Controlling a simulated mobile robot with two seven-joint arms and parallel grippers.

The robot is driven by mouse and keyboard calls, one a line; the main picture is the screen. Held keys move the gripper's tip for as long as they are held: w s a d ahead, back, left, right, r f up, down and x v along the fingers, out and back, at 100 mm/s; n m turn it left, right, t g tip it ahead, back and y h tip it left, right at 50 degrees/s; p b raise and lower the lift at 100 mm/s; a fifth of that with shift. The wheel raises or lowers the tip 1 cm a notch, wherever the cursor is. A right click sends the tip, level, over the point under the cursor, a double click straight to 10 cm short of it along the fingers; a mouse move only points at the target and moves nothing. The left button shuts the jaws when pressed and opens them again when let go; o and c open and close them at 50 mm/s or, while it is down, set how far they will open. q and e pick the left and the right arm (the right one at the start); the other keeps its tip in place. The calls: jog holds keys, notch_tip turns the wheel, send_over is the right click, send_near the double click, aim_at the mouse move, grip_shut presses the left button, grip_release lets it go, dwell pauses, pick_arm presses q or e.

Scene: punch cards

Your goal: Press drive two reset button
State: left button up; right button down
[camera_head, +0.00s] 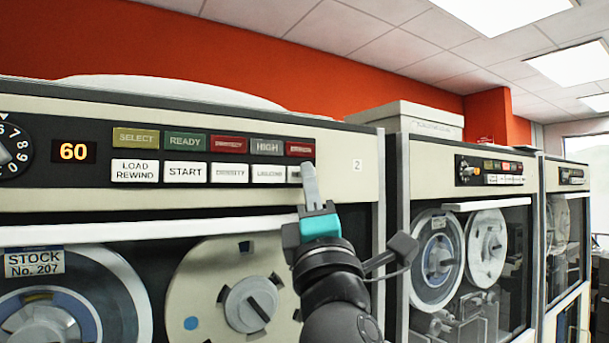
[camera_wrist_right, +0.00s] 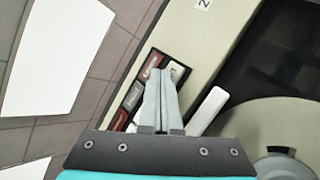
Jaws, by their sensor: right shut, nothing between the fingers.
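The drive marked 2 has a panel with two rows of buttons. The rightmost button of the lower row, the reset button (camera_head: 294,173), is mostly covered by my right gripper in the head view. It also shows as a white button (camera_wrist_right: 176,71) just past the fingertips in the right wrist view. My right gripper (camera_head: 309,168) is shut and empty, its fingertips at the right edge of that button; I cannot tell whether they touch it. The gripper also shows in the wrist view (camera_wrist_right: 160,75). My left gripper is not in view.
Left of the fingertips is the START button (camera_head: 185,172), with other white buttons between. A red button (camera_head: 299,149) sits just above. A white handle bar (camera_head: 150,235) runs below the panel over the tape reels (camera_head: 235,300). More drives (camera_head: 468,240) stand to the right.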

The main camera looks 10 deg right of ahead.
dwell(0.5)
jog(key=shift+s+d, duration=0.3)
jog(key=shift+s, duration=0.5)
jog(key=s, duration=0.1)
jog(key=s+d, duration=0.1)
jog(key=s, duration=0.1)
jog(key=s+p, duration=0.1)
jog(key=shift+s+d, duration=0.35)
dwell(0.4)
